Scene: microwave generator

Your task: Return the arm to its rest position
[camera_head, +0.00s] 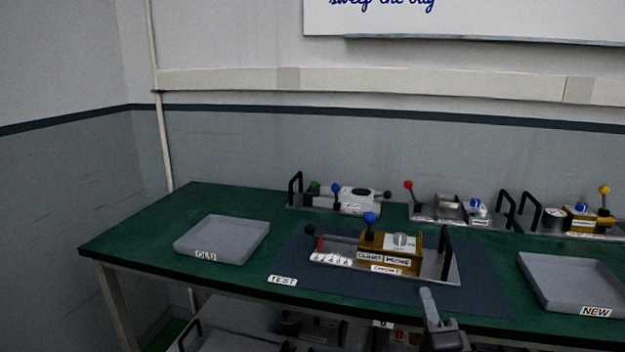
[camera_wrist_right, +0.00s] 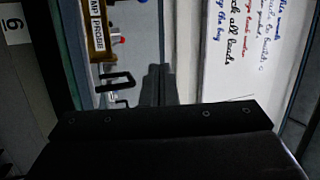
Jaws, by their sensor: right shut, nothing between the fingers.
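My right gripper (camera_head: 428,305) shows at the bottom of the head view, in front of the table's front edge, to the right of the middle. Its fingers are together with nothing between them. In the right wrist view the shut, dark fingers (camera_wrist_right: 158,85) point away from the camera, toward the wall area. My left gripper is in neither view. A device with a brass box, a blue knob and a black handle (camera_head: 395,250) sits on the dark mat (camera_head: 480,295), apart from my gripper.
The green table (camera_head: 170,215) carries a grey OLD tray (camera_head: 222,240) at left and a NEW tray (camera_head: 570,283) at right, both empty. Several devices with levers (camera_head: 350,200) line the back. A lower shelf (camera_head: 235,330) holds more things. A whiteboard (camera_head: 470,20) hangs on the wall.

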